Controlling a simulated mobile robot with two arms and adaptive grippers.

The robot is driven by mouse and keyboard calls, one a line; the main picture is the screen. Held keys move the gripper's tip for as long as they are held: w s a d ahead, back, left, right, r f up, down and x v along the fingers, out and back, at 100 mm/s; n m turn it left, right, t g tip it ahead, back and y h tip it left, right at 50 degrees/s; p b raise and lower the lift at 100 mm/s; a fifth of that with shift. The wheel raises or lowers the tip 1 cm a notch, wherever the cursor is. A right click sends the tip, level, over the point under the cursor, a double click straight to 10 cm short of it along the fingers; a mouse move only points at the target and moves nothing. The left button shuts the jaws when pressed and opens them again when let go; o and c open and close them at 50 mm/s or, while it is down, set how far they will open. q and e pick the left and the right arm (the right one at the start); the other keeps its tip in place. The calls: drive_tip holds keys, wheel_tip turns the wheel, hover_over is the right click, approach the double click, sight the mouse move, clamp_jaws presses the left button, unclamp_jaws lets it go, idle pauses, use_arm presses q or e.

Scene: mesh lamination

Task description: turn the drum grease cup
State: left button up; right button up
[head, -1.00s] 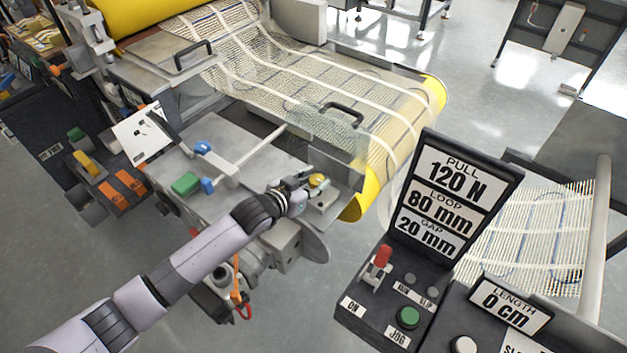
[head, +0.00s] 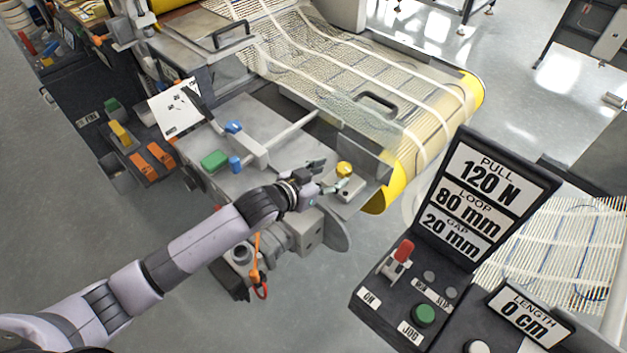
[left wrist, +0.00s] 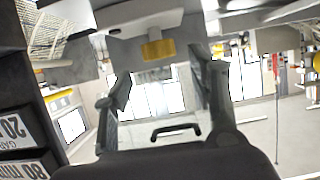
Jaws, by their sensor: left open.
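The drum grease cup (head: 344,169) is a small round yellow cap on a grey block (head: 346,188) at the machine's near right corner. In the left wrist view a yellow piece (left wrist: 158,49), which looks like the cup, shows beyond the fingers under a pale block. My left gripper (head: 328,175) is open, with its spread fingers just left of the cup and pointing towards it. A small gap seems to lie between fingers and cup. The fingers also show in the left wrist view (left wrist: 162,82), with nothing between them. My right gripper is not in view.
A control panel (head: 425,285) with a red lever and green button stands at the right. A green block (head: 214,160) and blue clamps lie on the machine's table (head: 265,125). Mesh (head: 345,75) runs over the yellow-edged drum behind the cup. Floor is clear below the arm.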

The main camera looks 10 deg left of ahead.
use_arm(q)
drive_tip(key=v, duration=0.6)
drive_tip(key=shift+s+a, duration=0.25)
drive_tip(key=shift+s, duration=0.05)
drive_tip(key=shift+r, duration=0.1)
